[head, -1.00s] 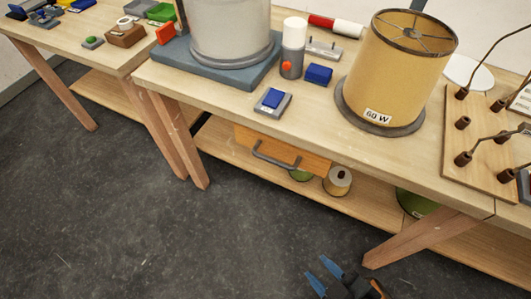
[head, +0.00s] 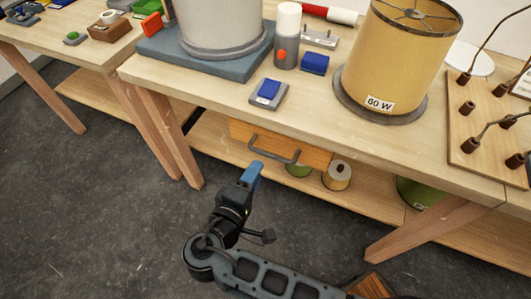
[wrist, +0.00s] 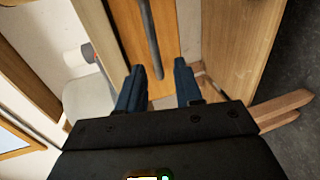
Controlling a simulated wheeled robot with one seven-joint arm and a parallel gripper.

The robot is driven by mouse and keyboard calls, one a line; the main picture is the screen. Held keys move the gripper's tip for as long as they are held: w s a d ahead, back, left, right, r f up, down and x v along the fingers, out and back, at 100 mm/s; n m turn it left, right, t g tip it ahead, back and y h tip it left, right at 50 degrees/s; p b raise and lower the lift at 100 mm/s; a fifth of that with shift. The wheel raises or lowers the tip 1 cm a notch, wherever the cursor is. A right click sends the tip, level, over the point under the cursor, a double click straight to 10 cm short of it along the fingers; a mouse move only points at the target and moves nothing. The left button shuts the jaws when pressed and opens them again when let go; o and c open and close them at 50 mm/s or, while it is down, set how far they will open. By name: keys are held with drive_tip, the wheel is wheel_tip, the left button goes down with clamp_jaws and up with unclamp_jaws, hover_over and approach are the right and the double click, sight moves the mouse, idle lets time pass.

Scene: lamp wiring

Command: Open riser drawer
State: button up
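The riser drawer (head: 282,145) is an orange-brown wooden front under the workbench top, with a dark grey bar handle (head: 272,153). It looks shut. My gripper (head: 254,170) is just in front of the handle's left end in the head view, with blue fingers. I cannot tell whether the fingertips touch the handle.
The workbench top (head: 215,98) overhangs the drawer. Below it a lower shelf (head: 375,196) holds spools (head: 337,176). Wooden legs (head: 165,140) stand left of the drawer. A lampshade marked 60 W (head: 400,55) stands on top.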

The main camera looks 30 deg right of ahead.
sight(266, 152)
drive_tip(key=shift+r+x, duration=0.2)
drive_tip(key=shift+x, duration=1.75)
drive_tip(key=shift+r+x, duration=0.2)
drive_tip(key=shift+x, duration=1.75)
drive_tip(key=shift+w, duration=0.1)
clamp_jaws()
